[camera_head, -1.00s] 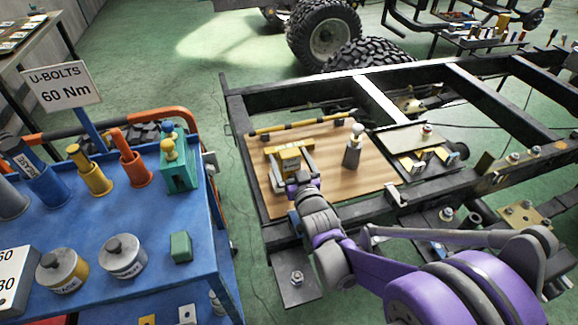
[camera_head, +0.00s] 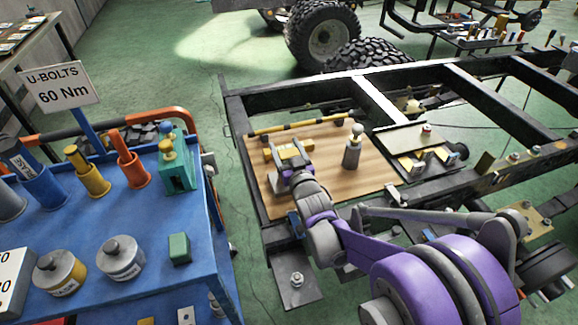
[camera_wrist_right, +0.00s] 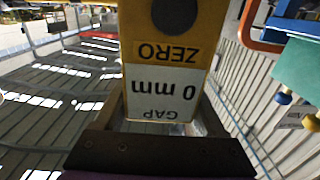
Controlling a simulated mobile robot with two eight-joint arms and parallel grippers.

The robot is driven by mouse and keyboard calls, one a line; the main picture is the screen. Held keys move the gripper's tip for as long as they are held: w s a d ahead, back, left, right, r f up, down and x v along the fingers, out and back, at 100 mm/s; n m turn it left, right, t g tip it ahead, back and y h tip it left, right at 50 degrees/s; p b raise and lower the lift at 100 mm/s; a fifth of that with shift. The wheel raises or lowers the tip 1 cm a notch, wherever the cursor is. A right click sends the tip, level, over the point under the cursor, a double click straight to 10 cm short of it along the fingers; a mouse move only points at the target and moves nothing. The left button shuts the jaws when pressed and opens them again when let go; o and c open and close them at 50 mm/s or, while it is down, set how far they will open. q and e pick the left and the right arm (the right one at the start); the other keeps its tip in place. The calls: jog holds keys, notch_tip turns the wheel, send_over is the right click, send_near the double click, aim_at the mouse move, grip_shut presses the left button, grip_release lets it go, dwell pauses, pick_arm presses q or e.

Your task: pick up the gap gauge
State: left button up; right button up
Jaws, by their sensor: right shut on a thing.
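The gap gauge is a yellow block (camera_head: 273,153) over the wooden board (camera_head: 330,200) in the head view. In the wrist view the gap gauge (camera_wrist_right: 165,75) fills the middle, with "ZERO" and "GAP 0 mm" upside down and a dark round spot at the top. My right gripper (camera_head: 291,156) is shut on the gauge, one finger on each side. The arm hides part of the board below it, and I cannot tell how far the gauge is above the board. My left gripper is not in view.
A grey post with a pale ball (camera_head: 353,148) stands on the board to the right. A yellow-black rod (camera_head: 300,123) lies behind. The black chassis frame (camera_head: 235,110) surrounds the board. A blue cart (camera_head: 120,215) with coloured holders and a teal block (camera_head: 178,170) stands left.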

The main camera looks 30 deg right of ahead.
jog(key=shift+c, duration=0.9)
